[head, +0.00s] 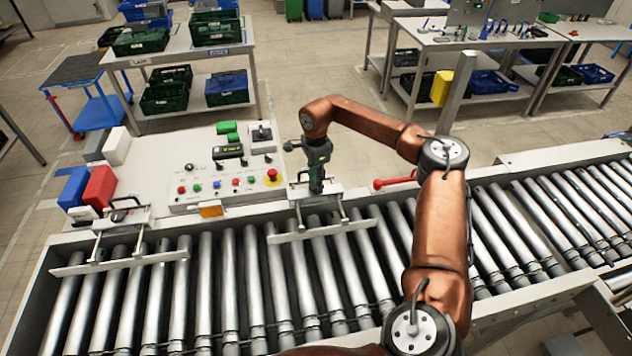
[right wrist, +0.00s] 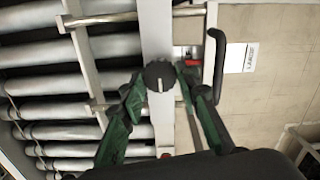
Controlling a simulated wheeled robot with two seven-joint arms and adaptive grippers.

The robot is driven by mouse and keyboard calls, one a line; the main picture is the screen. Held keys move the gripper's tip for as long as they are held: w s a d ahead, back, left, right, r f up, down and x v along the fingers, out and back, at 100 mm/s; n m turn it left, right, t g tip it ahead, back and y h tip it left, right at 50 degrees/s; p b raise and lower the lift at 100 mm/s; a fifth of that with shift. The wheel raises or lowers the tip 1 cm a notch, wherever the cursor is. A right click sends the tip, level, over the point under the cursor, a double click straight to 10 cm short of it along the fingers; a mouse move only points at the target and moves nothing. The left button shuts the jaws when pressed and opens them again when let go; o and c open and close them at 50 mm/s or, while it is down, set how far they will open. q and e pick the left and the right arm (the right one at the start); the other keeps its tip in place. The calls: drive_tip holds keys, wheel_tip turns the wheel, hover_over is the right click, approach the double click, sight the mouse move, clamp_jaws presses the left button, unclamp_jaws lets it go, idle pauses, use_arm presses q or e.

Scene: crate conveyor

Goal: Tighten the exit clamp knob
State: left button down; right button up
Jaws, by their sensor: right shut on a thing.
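My right gripper (head: 316,188) points straight down over the clamp (head: 320,230) at the rail near the middle of the roller conveyor. In the right wrist view its green fingers stand on either side of a round black knob (right wrist: 159,76) with a pale pointer line. The gripper (right wrist: 161,88) is shut on this knob. In the head view the gripper hides the knob. A second, similar clamp (head: 120,258) with its own dark knob sits farther left on the same rail. My left gripper is not in view.
A control panel (head: 225,190) with several coloured buttons and a red emergency stop (head: 272,175) stands just left of the gripper. A red lever (head: 395,182) lies to its right. Blue (head: 74,188) and red (head: 100,187) bins stand at the left. The rollers are bare.

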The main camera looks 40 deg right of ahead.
drive_tip(key=shift+c, duration=1.2)
drive_tip(key=m+p, duration=0.2)
drive_tip(key=shift+r+m, duration=0.15)
drive_tip(key=shift+m, duration=0.25)
drive_tip(key=m+p, duration=0.3)
drive_tip(key=m, duration=0.2)
drive_tip(key=shift+m, duration=0.3)
drive_tip(key=m+p, duration=0.2)
drive_tip(key=m, duration=0.3)
drive_tip(key=shift+p, duration=0.35)
drive_tip(key=shift+m+p, duration=0.8)
drive_tip(key=shift+m, duration=1.5)
